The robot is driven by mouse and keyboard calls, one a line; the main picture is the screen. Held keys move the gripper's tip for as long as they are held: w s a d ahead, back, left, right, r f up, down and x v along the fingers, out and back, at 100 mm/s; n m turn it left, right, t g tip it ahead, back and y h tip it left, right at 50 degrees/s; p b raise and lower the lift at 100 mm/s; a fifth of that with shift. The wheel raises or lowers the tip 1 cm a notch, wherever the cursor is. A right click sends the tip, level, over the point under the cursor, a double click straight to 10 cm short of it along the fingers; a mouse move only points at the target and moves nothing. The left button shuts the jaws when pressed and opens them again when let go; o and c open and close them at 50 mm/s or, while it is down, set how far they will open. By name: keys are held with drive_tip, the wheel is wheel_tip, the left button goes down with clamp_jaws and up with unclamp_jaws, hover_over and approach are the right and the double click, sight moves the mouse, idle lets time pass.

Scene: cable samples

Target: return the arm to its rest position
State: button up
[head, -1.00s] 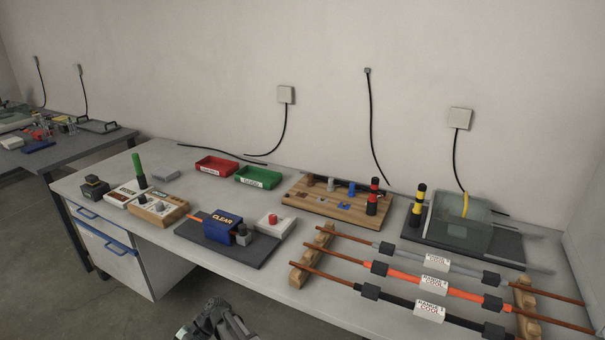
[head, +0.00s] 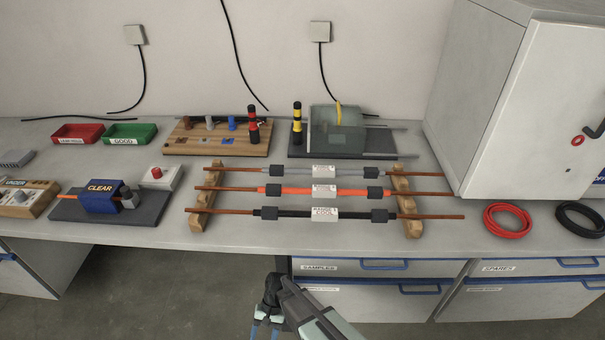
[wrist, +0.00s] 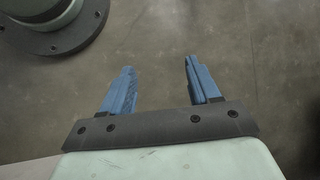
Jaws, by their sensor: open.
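My gripper (wrist: 158,82) shows in the wrist view with its two blue fingers apart and nothing between them. It points down over bare grey floor. In the head view my gripper (head: 264,331) is at the bottom edge, in front of the bench and below its top, with the blue fingers partly cut off by the frame. It is clear of everything on the bench.
The bench top (head: 330,238) holds three cable samples on wooden racks (head: 199,212), a CLEAR unit (head: 101,196), red (head: 78,133) and green (head: 130,133) trays, and red (head: 507,220) and black (head: 580,219) coils. Drawers (head: 380,297) lie close to my arm. The floor (head: 150,295) left is free.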

drive_tip(key=s+d+h, duration=0.1)
drive_tip(key=s+d, duration=0.4)
drive_tip(key=d, duration=0.5)
drive_tip(key=s+d+f+h, duration=0.1)
drive_tip(key=s+d, duration=0.4)
drive_tip(key=d, duration=0.6)
drive_tip(key=s+d+f, duration=0.1)
drive_tip(key=s+d, duration=0.4)
drive_tip(key=d, duration=0.6)
drive_tip(key=shift+s+f+m+h, duration=0.15)
drive_tip(key=shift+s+m+h, duration=0.15)
drive_tip(key=shift+m+h, duration=0.1)
